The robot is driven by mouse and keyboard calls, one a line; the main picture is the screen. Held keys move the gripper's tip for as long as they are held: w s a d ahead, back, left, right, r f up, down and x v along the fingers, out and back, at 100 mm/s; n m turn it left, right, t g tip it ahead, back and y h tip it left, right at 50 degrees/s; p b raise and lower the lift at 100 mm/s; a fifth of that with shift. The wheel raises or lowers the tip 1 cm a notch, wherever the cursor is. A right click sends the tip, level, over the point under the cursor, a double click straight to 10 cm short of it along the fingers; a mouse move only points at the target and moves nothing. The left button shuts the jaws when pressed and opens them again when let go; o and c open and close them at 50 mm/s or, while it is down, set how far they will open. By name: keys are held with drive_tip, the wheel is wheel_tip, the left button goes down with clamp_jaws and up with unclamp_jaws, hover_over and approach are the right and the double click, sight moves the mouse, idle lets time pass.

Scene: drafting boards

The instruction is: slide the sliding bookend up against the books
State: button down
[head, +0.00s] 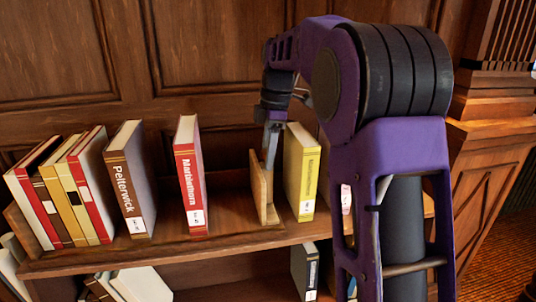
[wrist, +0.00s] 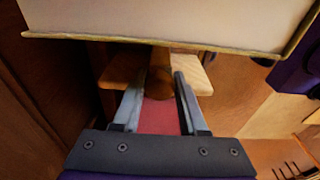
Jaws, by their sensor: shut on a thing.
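The sliding bookend (head: 259,187) is a light wooden L-shaped piece standing upright on the shelf in the head view. The red Marblethorn book (head: 189,180) stands to its left with a gap between them. The Pelterwick book (head: 130,180) and several leaning books (head: 70,195) stand further left. My gripper (head: 270,150) reaches down at the bookend's right side and is shut on it. In the wrist view, my gripper's fingers (wrist: 159,82) close around a round brown part, with the bookend's pale wood (wrist: 118,72) behind. The exact contact is partly hidden.
A yellow book (head: 302,175) stands just right of the bookend and my gripper; a large book (wrist: 165,22) spans the top of the wrist view. My arm hides the shelf's right part. The shelf (head: 222,224) is bare between Marblethorn and the bookend.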

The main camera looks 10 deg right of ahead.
drive_tip(key=a+p, duration=0.1)
drive_tip(key=a, duration=0.5)
idle(0.5)
drive_tip(key=shift+a+p, duration=0.1)
drive_tip(key=shift+p, duration=0.2)
drive_tip(key=shift+a+p, duration=0.95)
drive_tip(key=shift+a, duration=2)
drive_tip(key=a+p, duration=0.2)
drive_tip(key=a, duration=0.4)
drive_tip(key=shift+a, duration=0.1)
drive_tip(key=shift+a, duration=3.1)
